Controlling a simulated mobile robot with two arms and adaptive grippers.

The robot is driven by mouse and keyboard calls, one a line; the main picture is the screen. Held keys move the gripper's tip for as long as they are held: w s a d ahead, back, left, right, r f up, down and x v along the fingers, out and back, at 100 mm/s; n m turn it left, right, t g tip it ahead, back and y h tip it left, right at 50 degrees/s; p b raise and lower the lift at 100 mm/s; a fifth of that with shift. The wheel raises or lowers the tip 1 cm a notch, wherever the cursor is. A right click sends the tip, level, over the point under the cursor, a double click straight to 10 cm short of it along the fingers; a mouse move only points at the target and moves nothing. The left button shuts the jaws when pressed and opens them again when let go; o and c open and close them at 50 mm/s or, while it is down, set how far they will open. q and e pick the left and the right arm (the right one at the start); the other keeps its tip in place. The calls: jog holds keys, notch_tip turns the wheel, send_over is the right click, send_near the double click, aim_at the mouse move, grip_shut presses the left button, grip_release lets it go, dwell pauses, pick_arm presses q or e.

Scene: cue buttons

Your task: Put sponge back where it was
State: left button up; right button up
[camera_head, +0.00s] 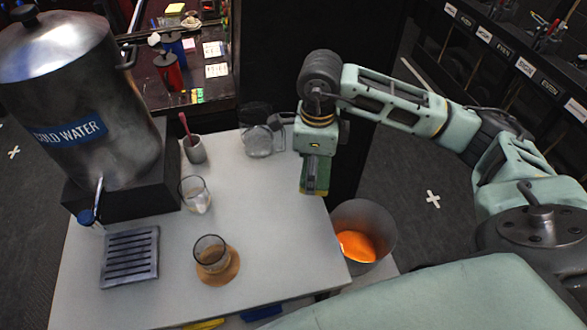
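My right gripper (315,150) reaches in from the right and points down above the back right part of the white table. A dark green block with a yellowish edge, seemingly the sponge (315,182), is at its tip; the fingers are mostly hidden, but it appears shut on this block. The block is near the table's right edge, and I cannot tell its exact height. My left gripper is not in view.
A grey bucket (378,225) with something orange inside stands right of the table (280,250). A glass (209,250) sits on a round cork coaster (220,274).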

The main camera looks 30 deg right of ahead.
jog(key=p, duration=0.1)
send_near(290, 183)
jog(key=shift+s+d+f, duration=0.15)
jog(key=shift+s+f, duration=0.25)
jog(key=shift+s, duration=0.3)
jog(key=shift+w+a+f+p, duration=0.2)
jog(key=shift+w+f+p, duration=0.2)
jog(key=shift+w+f, duration=0.3)
notch_tip(290, 183, down, 3)
jog(key=shift+s+f+p, duration=0.1)
jog(key=shift+f+p, duration=0.05)
jog(key=shift+p, duration=0.55)
jog(key=shift+f, duration=0.2)
jog(key=shift+f+b, duration=0.25)
jog(key=shift+b, duration=0.05)
jog(key=o, duration=0.7)
jog(key=shift+r, duration=0.1)
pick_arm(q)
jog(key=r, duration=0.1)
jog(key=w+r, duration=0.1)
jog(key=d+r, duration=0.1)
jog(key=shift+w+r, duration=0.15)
pick_arm(e)
jog(key=shift+o, duration=0.2)
